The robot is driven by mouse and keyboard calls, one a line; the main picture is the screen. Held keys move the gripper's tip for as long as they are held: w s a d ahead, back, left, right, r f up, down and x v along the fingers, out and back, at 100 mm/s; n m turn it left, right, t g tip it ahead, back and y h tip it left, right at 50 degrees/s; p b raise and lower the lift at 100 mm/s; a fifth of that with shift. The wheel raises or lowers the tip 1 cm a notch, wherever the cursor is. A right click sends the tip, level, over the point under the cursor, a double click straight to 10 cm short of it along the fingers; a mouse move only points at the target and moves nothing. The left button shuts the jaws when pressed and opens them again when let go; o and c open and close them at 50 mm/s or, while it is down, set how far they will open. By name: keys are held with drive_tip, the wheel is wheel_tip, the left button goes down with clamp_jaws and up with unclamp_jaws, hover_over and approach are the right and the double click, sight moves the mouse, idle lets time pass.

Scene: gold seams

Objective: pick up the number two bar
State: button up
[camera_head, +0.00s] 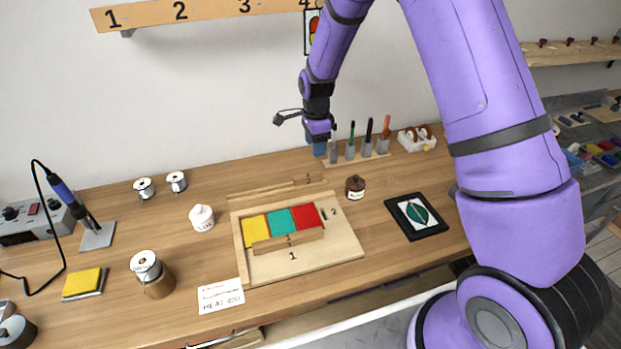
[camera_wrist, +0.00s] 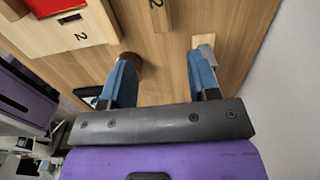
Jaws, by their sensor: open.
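The number two bar is a thin wooden strip (camera_head: 285,187) lying on the bench behind the wooden tray (camera_head: 345,247), with a small dark mark near its right end. In the wrist view, a bar end marked 2 (camera_wrist: 158,14) shows at the top edge, between the lines of my fingers. My gripper (camera_head: 319,149) hangs above the back of the bench, to the right of the bar and above it. In the wrist view my gripper (camera_wrist: 162,65) has its blue fingers wide apart with nothing between them. The bar's far end is out of the wrist view.
The tray holds yellow, teal and red tiles, a bar marked 1 (camera_head: 288,241) and a printed 2 at right. A brown jar (camera_head: 355,187) stands right of the tray. A tool rack (camera_head: 367,153) stands near my gripper. A numbered shelf (camera_head: 215,10) is above.

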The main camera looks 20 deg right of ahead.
hover_over(313, 174)
drive_tip(key=f, duration=0.6)
drive_tip(key=shift+d+f, duration=0.15)
drive_tip(key=shift+d, duration=0.1)
drive_tip(key=shift+s+a+f, duration=0.1)
drive_tip(key=shift+a+f, duration=0.05)
drive_tip(key=shift+f, duration=1.15)
drive_tip(key=shift+a+f, duration=0.15)
drive_tip(key=shift+f, duration=1.1)
drive_tip(key=c, duration=1)
drive_tip(key=shift+r, duration=0.2)
